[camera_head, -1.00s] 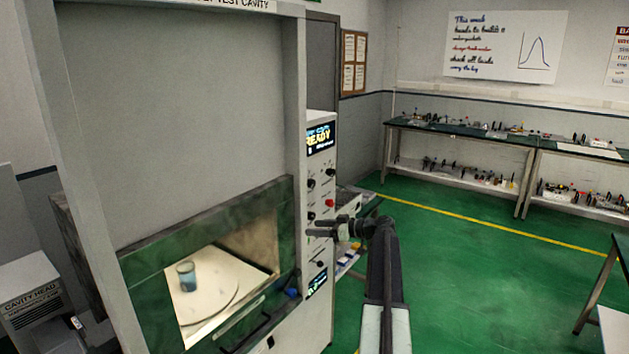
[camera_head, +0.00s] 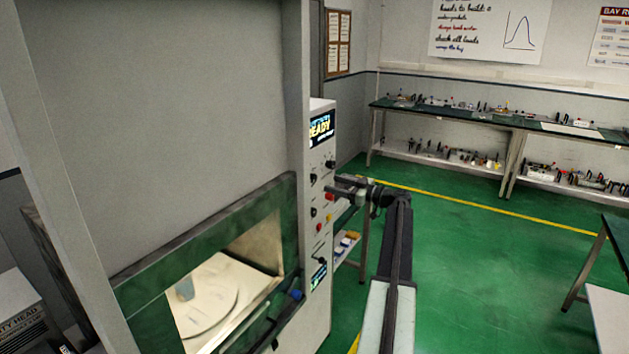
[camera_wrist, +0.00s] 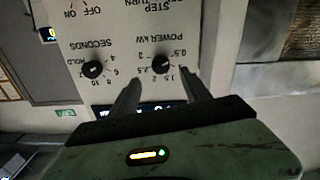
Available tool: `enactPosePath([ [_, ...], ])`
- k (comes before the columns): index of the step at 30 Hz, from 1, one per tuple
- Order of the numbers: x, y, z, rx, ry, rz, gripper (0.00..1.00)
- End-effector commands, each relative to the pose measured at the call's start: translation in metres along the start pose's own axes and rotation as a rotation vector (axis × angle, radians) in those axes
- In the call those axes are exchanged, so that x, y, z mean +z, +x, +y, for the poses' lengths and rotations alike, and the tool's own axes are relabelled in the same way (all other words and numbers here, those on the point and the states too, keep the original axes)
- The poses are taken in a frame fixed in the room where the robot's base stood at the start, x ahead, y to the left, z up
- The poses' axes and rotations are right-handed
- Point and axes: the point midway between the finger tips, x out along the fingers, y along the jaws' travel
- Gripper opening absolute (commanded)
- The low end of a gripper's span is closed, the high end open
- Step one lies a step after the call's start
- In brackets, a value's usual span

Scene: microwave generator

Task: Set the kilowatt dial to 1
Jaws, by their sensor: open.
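The kilowatt dial (camera_wrist: 162,64) is a black knob under an upside-down "POWER kW" label in the wrist view. Numbers such as 0.5, 1.5 and 2.5 surround it; its pointer setting is too small to read. My gripper (camera_wrist: 161,82) is open and empty, with one finger toward each side of the dial. Contact cannot be told. In the head view my gripper (camera_head: 338,187) is beside the control panel (camera_head: 319,230), at about the height of its upper knobs.
The seconds knob (camera_wrist: 93,69) is left of the kilowatt dial in the wrist view. A bench (camera_head: 470,115) stands behind. Green floor (camera_head: 460,265) is clear on the right.

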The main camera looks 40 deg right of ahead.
Motion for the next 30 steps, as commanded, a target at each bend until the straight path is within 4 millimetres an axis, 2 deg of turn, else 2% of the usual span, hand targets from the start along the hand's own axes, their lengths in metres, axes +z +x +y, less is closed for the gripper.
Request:
enactPosePath([
  [12,0.0,0.071,-0.002,-0.006,0.001,0.0,0.56],
  [20,0.0,0.075,-0.003,-0.004,0.001,0.0,0.56],
  [26,0.0,0.075,-0.003,-0.005,0.001,0.0,0.03],
  [27,0.0,0.076,-0.003,-0.005,0.001,0.0,0.0],
  [28,-0.001,0.081,-0.008,-0.012,0.001,0.001,0.0],
  [30,-0.001,0.079,-0.006,-0.01,0.003,0.001,0.0],
])
